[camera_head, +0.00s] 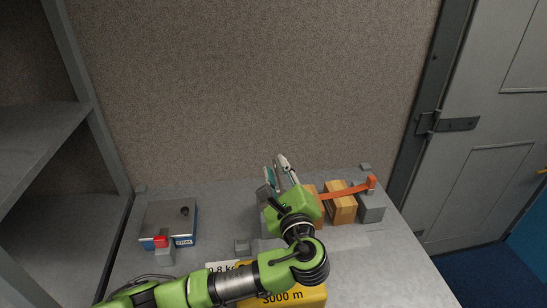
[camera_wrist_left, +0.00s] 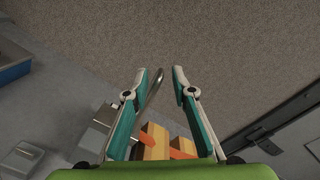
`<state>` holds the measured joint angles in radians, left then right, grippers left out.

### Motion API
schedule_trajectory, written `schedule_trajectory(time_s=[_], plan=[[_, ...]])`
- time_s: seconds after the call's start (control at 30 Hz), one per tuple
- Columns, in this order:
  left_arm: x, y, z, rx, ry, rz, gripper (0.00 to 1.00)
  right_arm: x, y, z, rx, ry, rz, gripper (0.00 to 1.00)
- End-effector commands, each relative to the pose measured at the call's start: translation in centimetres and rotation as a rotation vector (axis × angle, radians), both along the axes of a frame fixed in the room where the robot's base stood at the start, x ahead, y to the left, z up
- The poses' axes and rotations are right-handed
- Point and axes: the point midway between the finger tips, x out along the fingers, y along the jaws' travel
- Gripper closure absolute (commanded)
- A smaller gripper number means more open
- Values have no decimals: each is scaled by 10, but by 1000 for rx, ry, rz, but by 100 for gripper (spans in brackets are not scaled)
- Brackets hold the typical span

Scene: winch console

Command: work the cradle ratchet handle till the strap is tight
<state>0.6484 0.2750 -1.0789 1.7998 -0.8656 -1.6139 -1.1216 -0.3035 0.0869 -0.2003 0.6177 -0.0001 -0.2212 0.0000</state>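The orange strap (camera_head: 345,191) runs over the wooden blocks (camera_head: 341,208) to a grey end block (camera_head: 370,206) on the right. In the wrist view the strap (camera_wrist_left: 182,147) and wooden blocks (camera_wrist_left: 156,137) show below and between my fingers. A curved metal rod (camera_wrist_left: 154,88), which looks like the ratchet handle, stands beside the left finger, inside the gap. My left gripper (camera_head: 277,170) is above the left end of the cradle; its fingers (camera_wrist_left: 160,74) are apart. I cannot tell whether the rod touches a finger. The ratchet body is largely hidden by my arm. My right gripper is out of view.
A blue and grey box (camera_head: 169,221) with a black knob stands at left, a red button (camera_head: 161,241) in front. A yellow block (camera_head: 297,296) is partly under my arm. The wall rises behind; a shelf (camera_head: 40,135) is left.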

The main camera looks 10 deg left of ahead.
Motion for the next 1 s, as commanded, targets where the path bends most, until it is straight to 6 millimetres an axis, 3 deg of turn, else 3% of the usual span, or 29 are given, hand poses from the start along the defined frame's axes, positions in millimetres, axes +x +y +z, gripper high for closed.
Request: schedule_trajectory(time_s=[0.23,0.63,0.73,1.0], plan=[[30,15,1,0,0,1,76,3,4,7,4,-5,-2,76],[37,18,0,-2,1,0,76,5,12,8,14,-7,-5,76],[36,18,0,-2,1,0,100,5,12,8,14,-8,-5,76],[36,18,-1,-5,0,-1,100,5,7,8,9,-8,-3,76]])
